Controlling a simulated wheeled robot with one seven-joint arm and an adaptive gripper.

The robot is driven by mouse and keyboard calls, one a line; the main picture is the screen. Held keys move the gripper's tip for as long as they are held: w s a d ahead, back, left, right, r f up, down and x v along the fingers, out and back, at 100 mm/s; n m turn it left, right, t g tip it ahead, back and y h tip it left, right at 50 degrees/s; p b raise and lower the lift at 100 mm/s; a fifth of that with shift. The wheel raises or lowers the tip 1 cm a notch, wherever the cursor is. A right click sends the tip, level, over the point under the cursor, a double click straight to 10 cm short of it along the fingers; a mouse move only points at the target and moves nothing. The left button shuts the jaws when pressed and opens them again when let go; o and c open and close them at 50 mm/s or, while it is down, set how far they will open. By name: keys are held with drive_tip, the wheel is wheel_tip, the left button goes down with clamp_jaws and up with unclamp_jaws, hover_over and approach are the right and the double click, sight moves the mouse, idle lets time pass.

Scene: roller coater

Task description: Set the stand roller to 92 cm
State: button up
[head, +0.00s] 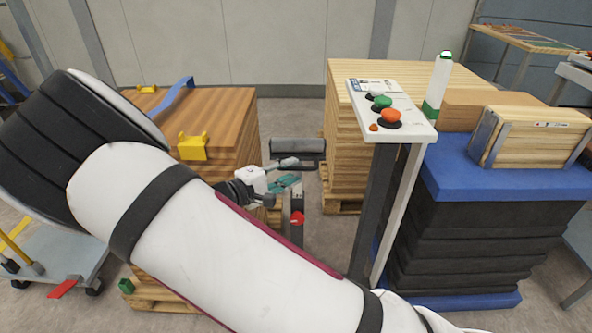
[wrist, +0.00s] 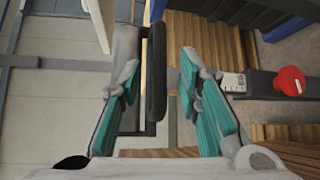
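The stand roller (head: 297,146) is a grey cylinder on a dark post in the middle of the head view, between two wood stacks. In the wrist view the roller (wrist: 128,78) lies left of a black bar (wrist: 156,75). The post carries a white scale (wrist: 235,82), too small to read, and a red knob (wrist: 290,80); the knob (head: 297,218) sits low on the post in the head view. My gripper (head: 285,183) is just below the roller. Its teal fingers (wrist: 158,80) are apart on either side of the bar, with a gap on the right; left-finger contact is unclear.
A control panel (head: 389,104) with green and red buttons stands right of the roller. A wood stack (head: 345,75) is behind it, and another (head: 232,108) with yellow clamps is at left.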

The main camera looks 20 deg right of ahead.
sight(294, 170)
drive_tip(key=shift+x, duration=1.6)
clamp_jaws()
